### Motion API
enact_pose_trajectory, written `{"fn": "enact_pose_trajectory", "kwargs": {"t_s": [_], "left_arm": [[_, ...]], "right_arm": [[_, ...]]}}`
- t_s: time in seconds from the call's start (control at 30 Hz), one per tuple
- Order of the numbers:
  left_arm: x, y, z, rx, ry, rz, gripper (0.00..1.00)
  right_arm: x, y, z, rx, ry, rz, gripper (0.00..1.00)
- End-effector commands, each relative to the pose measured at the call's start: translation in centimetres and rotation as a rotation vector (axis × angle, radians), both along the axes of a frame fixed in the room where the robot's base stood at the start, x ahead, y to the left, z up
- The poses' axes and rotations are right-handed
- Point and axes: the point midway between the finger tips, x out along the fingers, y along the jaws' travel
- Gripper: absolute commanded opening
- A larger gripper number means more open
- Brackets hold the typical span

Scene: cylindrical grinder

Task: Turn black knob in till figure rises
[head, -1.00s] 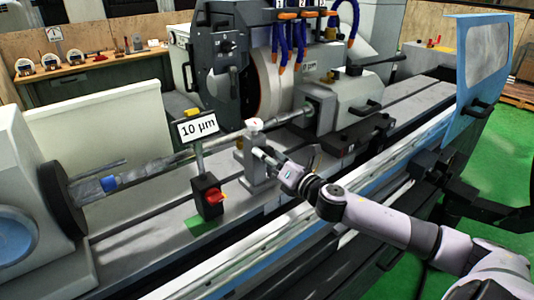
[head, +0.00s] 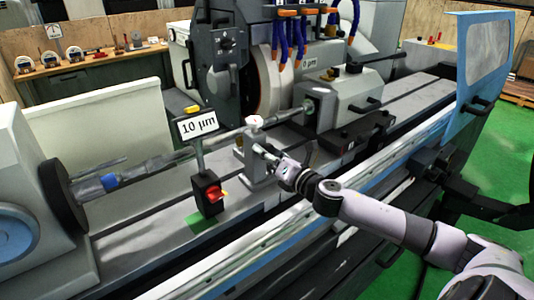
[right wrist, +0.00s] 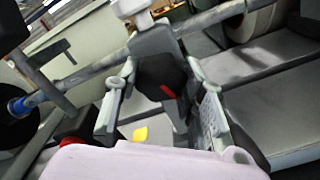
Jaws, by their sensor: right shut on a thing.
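The black knob (right wrist: 161,75) with a red mark sits on the grey steady rest, between the two fingers of my right gripper in the right wrist view (right wrist: 158,88). The gripper is shut on it. In the head view my right gripper (head: 268,154) reaches the front of the steady rest (head: 257,168), and the knob is mostly hidden there. The sign with the figure "10 µm" (head: 197,124) stands on a post above a black box with a red switch (head: 213,193), left of the gripper. My left gripper is not in view.
The long workpiece (head: 165,163) runs through the steady rest, from the chuck (head: 62,198) at left to the tailstock (head: 340,100). The grinding wheel and coolant hoses (head: 286,45) are behind. The machine's front rail (head: 250,255) runs below my right arm.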

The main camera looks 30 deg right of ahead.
Motion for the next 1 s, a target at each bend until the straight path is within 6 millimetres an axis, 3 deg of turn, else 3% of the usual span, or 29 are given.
{"fn": "enact_pose_trajectory", "kwargs": {"t_s": [0.2, 0.47, 1.0], "left_arm": [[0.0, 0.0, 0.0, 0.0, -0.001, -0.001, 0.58], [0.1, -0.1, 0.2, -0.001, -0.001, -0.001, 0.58], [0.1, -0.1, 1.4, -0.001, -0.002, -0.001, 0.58]], "right_arm": [[0.0, 0.0, 0.0, 0.0, 0.001, -0.001, 0.09], [0.0, 0.0, 0.0, 0.038, 0.004, -0.001, 0.09], [0.0, 0.0, 0.2, 0.401, 0.032, -0.002, 0.09]]}}
